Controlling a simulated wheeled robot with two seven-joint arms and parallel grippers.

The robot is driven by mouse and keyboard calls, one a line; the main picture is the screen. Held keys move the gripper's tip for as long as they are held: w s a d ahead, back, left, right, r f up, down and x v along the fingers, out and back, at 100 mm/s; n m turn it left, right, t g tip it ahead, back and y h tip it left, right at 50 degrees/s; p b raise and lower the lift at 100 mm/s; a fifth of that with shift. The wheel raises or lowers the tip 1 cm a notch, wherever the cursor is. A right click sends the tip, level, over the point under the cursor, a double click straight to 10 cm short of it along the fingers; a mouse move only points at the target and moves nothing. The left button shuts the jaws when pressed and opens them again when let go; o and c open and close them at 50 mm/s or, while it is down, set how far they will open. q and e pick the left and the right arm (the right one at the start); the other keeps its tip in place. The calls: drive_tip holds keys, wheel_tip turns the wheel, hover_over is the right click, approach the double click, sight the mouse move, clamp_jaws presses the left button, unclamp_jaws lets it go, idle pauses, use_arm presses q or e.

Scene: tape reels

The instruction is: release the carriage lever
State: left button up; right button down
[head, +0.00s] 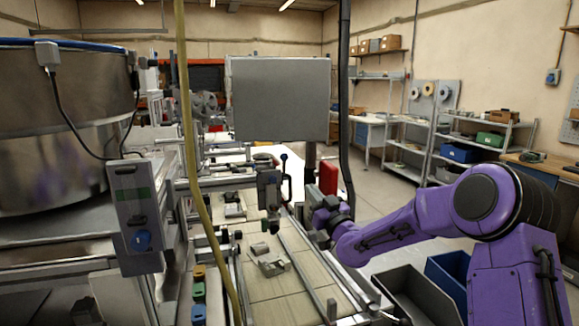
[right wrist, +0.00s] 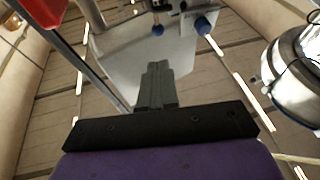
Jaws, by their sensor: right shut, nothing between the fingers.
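A dark upright lever with a blue ball knob (head: 284,157), which looks like the carriage lever, stands on the machine carriage (head: 268,188) in the middle of the head view. My right gripper (head: 315,193) is just right of the carriage and below the knob's height in the picture. In the right wrist view its fingers (right wrist: 157,75) are together and empty. Two blue knobs show beyond the fingertips there, one straight ahead (right wrist: 157,30) and one to the right (right wrist: 202,24). Neither touches the fingers. I cannot tell which one is the lever's. My left gripper is out of view.
A grey panel (head: 281,98) stands behind the carriage. A red box (head: 328,177) is close to my right gripper. A yellow hose (head: 188,130) and a black cable (head: 344,100) hang in front. Grey (head: 415,297) and blue (head: 450,275) bins stand below my right arm.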

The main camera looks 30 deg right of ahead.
sight(286, 159)
drive_tip(key=p+x, duration=0.3)
drive_tip(key=x, duration=0.3)
drive_tip(key=p+x, duration=0.4)
drive_tip(key=x, duration=0.3)
drive_tip(key=shift+d, duration=0.2)
drive_tip(key=shift+w, duration=0.5)
drive_tip(key=shift+d, duration=0.1)
drive_tip(key=shift+w, duration=0.1)
